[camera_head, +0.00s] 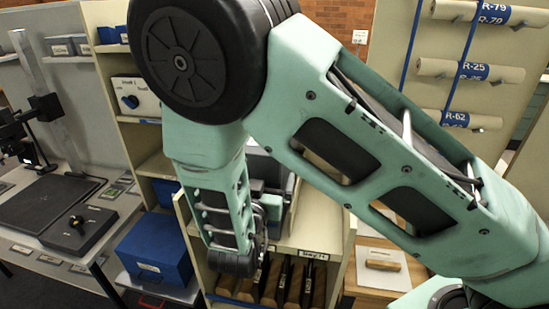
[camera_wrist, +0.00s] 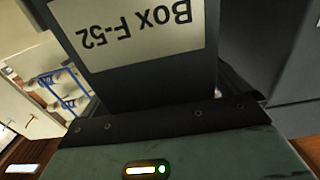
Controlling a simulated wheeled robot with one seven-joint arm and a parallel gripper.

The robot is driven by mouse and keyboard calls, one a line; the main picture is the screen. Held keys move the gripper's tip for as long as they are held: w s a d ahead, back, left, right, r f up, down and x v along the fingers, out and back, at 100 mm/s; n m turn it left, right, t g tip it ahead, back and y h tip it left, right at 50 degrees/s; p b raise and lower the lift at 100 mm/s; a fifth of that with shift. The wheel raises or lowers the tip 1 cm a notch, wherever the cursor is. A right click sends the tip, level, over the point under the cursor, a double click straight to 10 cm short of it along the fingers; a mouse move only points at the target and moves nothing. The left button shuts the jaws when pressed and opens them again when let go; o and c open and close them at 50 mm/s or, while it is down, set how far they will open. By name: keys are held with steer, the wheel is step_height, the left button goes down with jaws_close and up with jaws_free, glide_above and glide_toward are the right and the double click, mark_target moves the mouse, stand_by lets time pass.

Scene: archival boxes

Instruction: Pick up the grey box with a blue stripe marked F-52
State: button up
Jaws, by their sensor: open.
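A dark grey box (camera_wrist: 175,77) with a white label reading "Box F-52" fills the upper middle of the wrist view, very close to my gripper. The label appears upside down there, and no blue stripe shows on the visible part. My gripper (camera_head: 270,196) is open, at the shelf top behind my forearm in the head view. Its green body and dark front edge cross the bottom of the wrist view. The fingertips are not clear, so I cannot tell whether they touch the box. In the head view, my arm largely hides the place where the box stands.
Another grey surface (camera_wrist: 275,70) stands close on the right in the wrist view. Below the shelf top, a compartment holds several dark upright folders (camera_head: 290,284). A blue box (camera_head: 155,250) stands at left. Rolled tubes (camera_head: 470,72) hang on a rack at right.

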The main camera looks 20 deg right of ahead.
steer(key=shift+w+d, duration=0.2)
steer(key=shift+w, duration=0.05)
steer(key=c, duration=1.6)
steer(key=shift+o, duration=0.2)
steer(key=shift+r, duration=0.15)
